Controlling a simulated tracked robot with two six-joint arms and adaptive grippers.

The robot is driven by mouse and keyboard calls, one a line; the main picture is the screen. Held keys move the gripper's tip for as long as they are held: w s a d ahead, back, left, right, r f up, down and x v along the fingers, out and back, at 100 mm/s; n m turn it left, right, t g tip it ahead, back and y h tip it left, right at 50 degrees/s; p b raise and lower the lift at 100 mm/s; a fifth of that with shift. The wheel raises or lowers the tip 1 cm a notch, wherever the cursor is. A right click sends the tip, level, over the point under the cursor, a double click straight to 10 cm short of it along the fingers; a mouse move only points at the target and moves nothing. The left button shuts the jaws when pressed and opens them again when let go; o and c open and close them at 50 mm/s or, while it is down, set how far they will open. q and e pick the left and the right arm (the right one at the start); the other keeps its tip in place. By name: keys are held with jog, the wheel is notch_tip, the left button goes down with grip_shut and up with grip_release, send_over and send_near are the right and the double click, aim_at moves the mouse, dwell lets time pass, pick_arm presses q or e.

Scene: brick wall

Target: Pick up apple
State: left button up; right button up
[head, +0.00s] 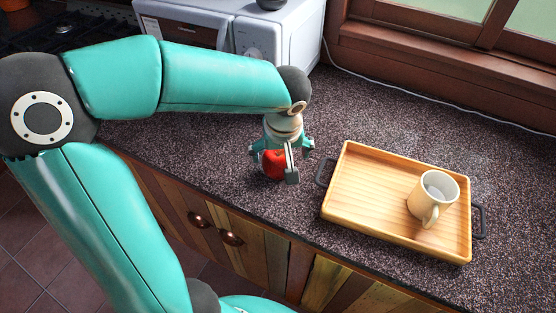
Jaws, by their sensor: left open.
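A red apple (273,165) rests on the dark speckled counter (240,192), left of the wooden tray. My left gripper (276,169) points down over the apple, with its fingers spread around it. One finger stands in front of the apple and hides part of it. The jaws are open, and I cannot tell whether any finger touches the apple. My right gripper is not in view.
A wooden tray (370,222) with dark handles lies to the right, holding a cream mug (433,197). A white microwave (262,36) stands behind my arm. A stove (62,32) is at the upper left. The counter's front edge is close to the apple.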

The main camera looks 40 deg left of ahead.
aim_at(278, 155)
pick_arm(q)
jog(key=x, duration=0.4)
jog(key=shift+a, duration=0.35)
jog(key=shift+s, duration=0.1)
jog(key=shift+c, duration=0.3)
jog(key=c, duration=1.2)
jog(key=shift+c, duration=0.2)
